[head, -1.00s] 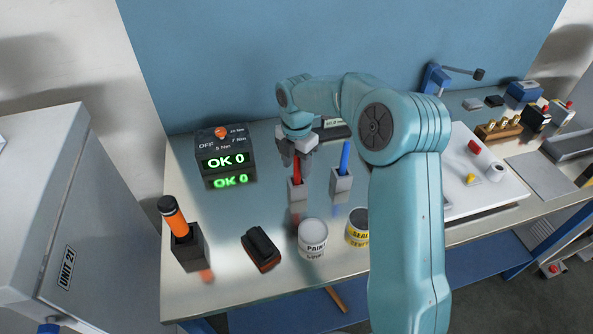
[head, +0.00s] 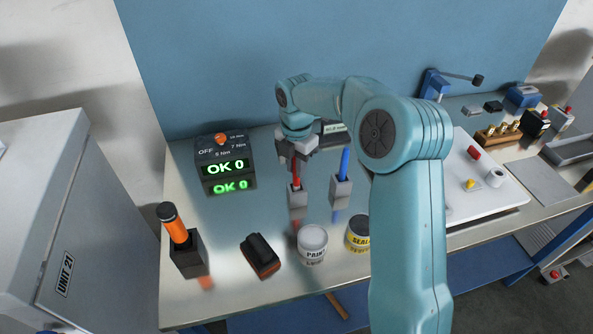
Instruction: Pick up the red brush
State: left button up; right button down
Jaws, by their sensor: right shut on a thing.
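The red brush (head: 296,180) stands upright with its lower end in a small grey holder (head: 297,196) on the bench. My right gripper (head: 294,160) comes down from above and is shut on the upper part of the red brush. The gripper hides the top of the brush. A blue brush (head: 344,162) stands in a similar grey holder (head: 341,188) just to the right. My left gripper is not in view.
A paint can (head: 312,242) and a sealant can (head: 358,233) stand in front. A black block tool (head: 260,255), an orange-handled tool in a holder (head: 187,255) and the torque display box (head: 223,160) are to the left. The bench between them is clear.

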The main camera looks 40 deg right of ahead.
notch_tip(320, 180, up, 18)
jog(key=p, duration=0.1)
dwell(1.0)
